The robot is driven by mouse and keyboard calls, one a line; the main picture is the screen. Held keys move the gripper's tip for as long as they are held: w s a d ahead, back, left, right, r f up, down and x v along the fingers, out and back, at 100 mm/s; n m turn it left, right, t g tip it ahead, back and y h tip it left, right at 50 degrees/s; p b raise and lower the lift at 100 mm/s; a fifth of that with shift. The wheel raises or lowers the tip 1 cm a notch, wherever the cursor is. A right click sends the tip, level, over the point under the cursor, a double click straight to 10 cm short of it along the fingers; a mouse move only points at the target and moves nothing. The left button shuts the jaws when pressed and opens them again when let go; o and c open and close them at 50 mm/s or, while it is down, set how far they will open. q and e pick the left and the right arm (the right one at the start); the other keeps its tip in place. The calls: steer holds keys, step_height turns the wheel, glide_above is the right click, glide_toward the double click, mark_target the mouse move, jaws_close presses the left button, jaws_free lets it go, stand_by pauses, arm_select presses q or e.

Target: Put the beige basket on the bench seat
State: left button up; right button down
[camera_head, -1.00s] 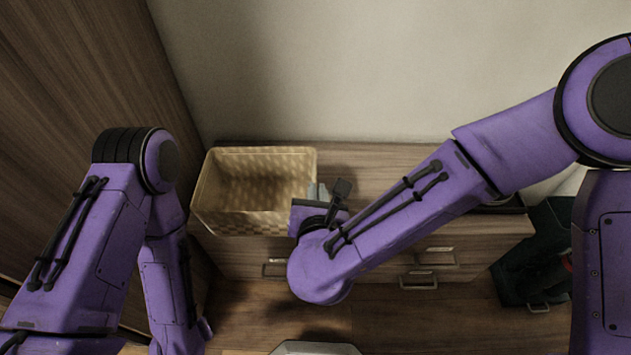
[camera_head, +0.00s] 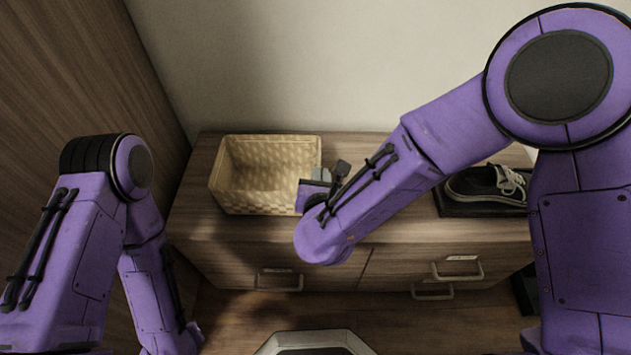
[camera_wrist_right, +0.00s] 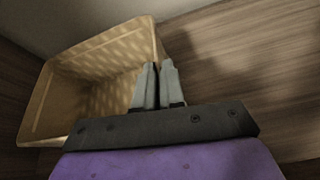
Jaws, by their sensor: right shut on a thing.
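The beige basket (camera_head: 262,204) is woven, empty and upright at the left of the wooden bench seat (camera_head: 380,148), by the wall. I cannot tell for sure whether its base touches the seat. My right gripper (camera_head: 316,182) is at the basket's right side, shut on its rim. In the right wrist view the fingers (camera_wrist_right: 155,82) are close together over the rim, and the basket (camera_wrist_right: 62,73) spreads to the left. My left arm hangs at the left, and its gripper is not in view.
A dark shoe (camera_head: 487,184) stands on a black tray (camera_head: 482,209) at the right of the seat. Drawers with metal handles (camera_head: 279,281) are below. A wooden panel (camera_head: 95,75) rises at the left. The seat's middle is partly hidden by my right arm.

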steer(key=shift+s+a+r, duration=0.1)
steer(key=shift+s, duration=0.05)
steer(key=shift+f, duration=0.3)
steer(key=c, duration=1.2)
jaws_free()
steer(key=shift+r, duration=0.1)
steer(key=shift+c, duration=0.2)
steer(key=shift+r+p, duration=0.2)
steer(key=shift+p, duration=0.1)
steer(key=p+v, duration=0.2)
steer(key=v, duration=1)
steer(key=shift+f, duration=0.1)
